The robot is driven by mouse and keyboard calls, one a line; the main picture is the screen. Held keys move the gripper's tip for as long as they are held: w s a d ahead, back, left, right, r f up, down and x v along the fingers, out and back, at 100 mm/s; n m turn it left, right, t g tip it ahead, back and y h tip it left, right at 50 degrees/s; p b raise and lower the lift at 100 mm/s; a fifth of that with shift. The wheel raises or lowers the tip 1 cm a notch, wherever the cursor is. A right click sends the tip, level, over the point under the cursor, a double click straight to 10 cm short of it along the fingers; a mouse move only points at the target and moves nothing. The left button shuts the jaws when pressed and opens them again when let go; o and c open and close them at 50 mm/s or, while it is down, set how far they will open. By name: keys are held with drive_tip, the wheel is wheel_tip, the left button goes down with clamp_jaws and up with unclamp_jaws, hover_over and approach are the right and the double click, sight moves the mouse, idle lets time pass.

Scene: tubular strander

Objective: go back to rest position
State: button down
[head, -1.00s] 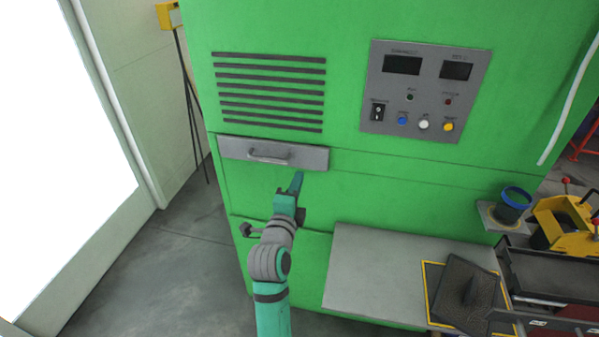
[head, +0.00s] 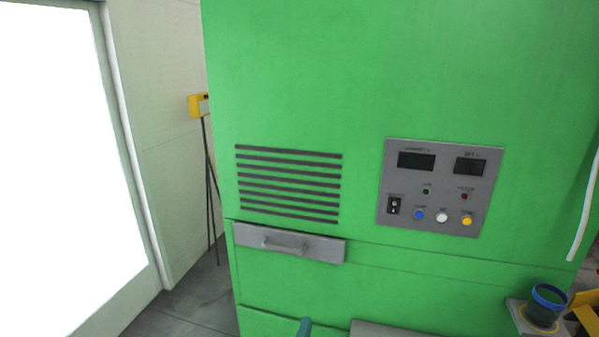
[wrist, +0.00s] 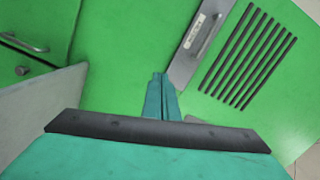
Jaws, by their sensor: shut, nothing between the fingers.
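My gripper (wrist: 160,80) shows in the wrist view with its teal fingers together and nothing between them. It points at the green cabinet front, below the grey drawer (wrist: 197,48) and apart from its handle. In the head view only a teal tip of my gripper (head: 305,326) shows at the bottom edge; the rest of my arm is out of the picture. The grey drawer with its handle (head: 283,245) sits in the green cabinet (head: 300,60) and looks closed.
The control panel (head: 440,187) is on the cabinet's right. A grey worktop (head: 385,329) and a blue-rimmed cup (head: 546,304) are at lower right. A yellow box on a stand (head: 199,105) and a bright doorway (head: 70,150) are at left. Some floor (head: 190,305) is clear at lower left.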

drive_tip(key=s+a+f+n+g+y, duration=0.1)
drive_tip(key=s+f+n+y, duration=0.1)
drive_tip(key=s+f+n, duration=0.6)
drive_tip(key=s+f+n+y, duration=0.15)
drive_tip(key=s+f, duration=0.45)
drive_tip(key=s, duration=0.6)
drive_tip(key=s+n, duration=0.7)
drive_tip(key=s, duration=1.3)
drive_tip(key=shift+a+r+g, duration=0.2)
drive_tip(key=shift+r+g, duration=0.2)
drive_tip(key=shift+w, duration=0.1)
